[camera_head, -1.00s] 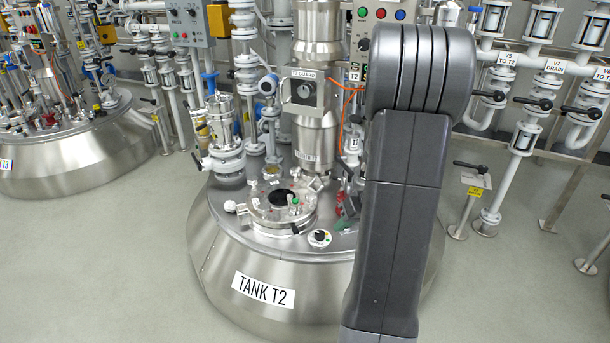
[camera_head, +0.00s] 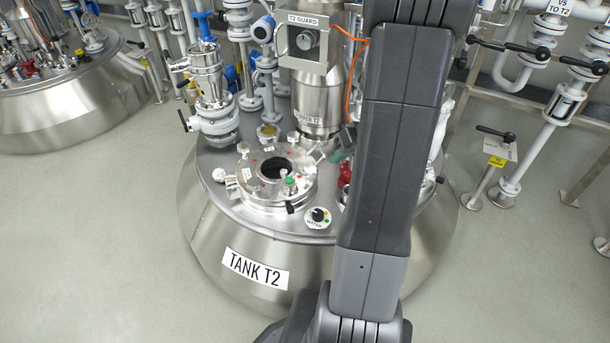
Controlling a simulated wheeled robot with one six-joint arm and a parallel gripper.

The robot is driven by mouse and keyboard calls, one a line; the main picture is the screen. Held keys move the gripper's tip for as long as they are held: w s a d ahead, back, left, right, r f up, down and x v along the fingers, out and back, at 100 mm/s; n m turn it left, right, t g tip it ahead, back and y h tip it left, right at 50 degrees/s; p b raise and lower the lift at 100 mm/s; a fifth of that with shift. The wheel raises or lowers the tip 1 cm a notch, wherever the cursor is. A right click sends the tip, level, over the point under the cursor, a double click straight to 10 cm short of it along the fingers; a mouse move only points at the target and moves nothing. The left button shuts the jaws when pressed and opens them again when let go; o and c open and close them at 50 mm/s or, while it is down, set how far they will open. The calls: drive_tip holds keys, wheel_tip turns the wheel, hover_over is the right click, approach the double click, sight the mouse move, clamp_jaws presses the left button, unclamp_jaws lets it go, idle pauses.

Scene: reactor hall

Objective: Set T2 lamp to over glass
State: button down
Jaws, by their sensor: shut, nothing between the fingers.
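Tank T2 (camera_head: 215,235) stands in the middle, a steel vessel with a domed top. On its top is a round bolted cover (camera_head: 245,176) with a dark round opening or glass (camera_head: 273,168) at its centre. Behind it is a small round fitting with a yellowish face (camera_head: 268,131). I cannot tell which is the sight glass. An orange cable (camera_head: 350,84) runs from beside the T2 GUARD box (camera_head: 305,41) down to a small dark part (camera_head: 347,137), perhaps the lamp, partly hidden by my arm. My gripper is out of view.
A small dial (camera_head: 318,217) sits at the cover's front right. A steel column (camera_head: 318,98) and a valve stack (camera_head: 213,92) rise behind the cover. Green and red (camera_head: 345,174) parts show beside my arm. Another tank (camera_head: 85,105) stands at left; the front-left floor is clear.

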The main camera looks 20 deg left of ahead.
sight(288, 182)
drive_tip(key=s+a+f+b, duration=0.2)
drive_tip(key=a+f, duration=0.6)
drive_tip(key=f, duration=0.1)
drive_tip(key=shift+a, duration=0.4)
drive_tip(key=shift+s, duration=0.15)
